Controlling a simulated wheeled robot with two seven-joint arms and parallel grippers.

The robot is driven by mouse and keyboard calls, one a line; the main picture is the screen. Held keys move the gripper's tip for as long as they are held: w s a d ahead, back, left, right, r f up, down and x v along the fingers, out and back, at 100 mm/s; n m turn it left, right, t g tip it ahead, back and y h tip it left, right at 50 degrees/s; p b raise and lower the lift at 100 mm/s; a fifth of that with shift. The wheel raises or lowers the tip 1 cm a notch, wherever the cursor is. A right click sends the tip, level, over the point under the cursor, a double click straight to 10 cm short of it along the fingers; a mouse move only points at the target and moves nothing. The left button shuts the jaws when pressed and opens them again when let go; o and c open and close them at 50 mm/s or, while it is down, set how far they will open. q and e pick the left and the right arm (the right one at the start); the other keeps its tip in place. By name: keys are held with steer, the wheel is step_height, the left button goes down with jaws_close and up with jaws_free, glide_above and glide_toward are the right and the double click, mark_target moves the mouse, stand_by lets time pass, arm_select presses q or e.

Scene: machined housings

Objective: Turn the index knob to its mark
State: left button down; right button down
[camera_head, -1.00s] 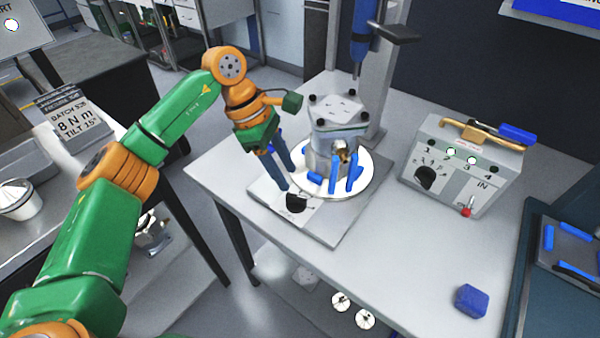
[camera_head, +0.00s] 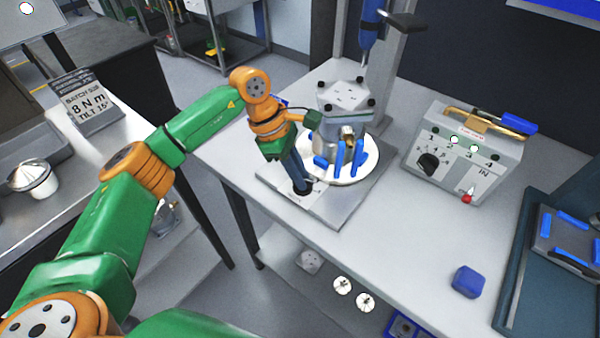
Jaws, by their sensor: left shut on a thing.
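The index knob (camera_head: 306,187) is a small black knob at the front of the grey base plate (camera_head: 341,208). My left gripper (camera_head: 301,184) points down at it and is shut on it. The fingers hide most of the knob and its mark. Behind it, the grey machined housing (camera_head: 341,110) stands upright on a white round table (camera_head: 368,165), with blue clamps (camera_head: 340,158) at its front. My right gripper is not in view.
A grey control box (camera_head: 463,155) with a black dial, numbered lights and a red-tipped switch stands to the right. A blue block (camera_head: 468,281) lies near the table's front edge. A blue screwdriver (camera_head: 370,35) hangs above the housing. The table between is clear.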

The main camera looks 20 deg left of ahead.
arm_select(q)
steer(key=shift+f, duration=0.1)
steer(key=n+b, duration=0.1)
steer(key=n, duration=0.1)
steer(key=n+t+b, duration=0.1)
steer(key=n, duration=0.1)
steer(key=shift+s+f+t, duration=0.1)
steer(key=shift+s+t, duration=0.05)
steer(key=shift+t, duration=0.15)
steer(key=n+b, duration=0.1)
steer(key=n, duration=0.1)
steer(key=n+t+y+b, duration=0.1)
steer(key=n+b, duration=0.1)
steer(key=shift+d+n+t, duration=0.15)
steer(key=shift+n+t, duration=0.15)
steer(key=n+y+b, duration=0.1)
steer(key=n+b, duration=0.1)
steer(key=n+t+y+b, duration=0.1)
steer(key=n, duration=0.2)
steer(key=shift+s+d+b, duration=0.15)
steer(key=shift+b, duration=0.25)
steer(key=shift+n+y+b, duration=0.8)
steer(key=shift+n+b, duration=0.1)
steer(key=shift+n, duration=1.1)
steer(key=shift+r, duration=0.2)
steer(key=c, duration=0.9)
jaws_free()
steer(key=shift+o, duration=0.2)
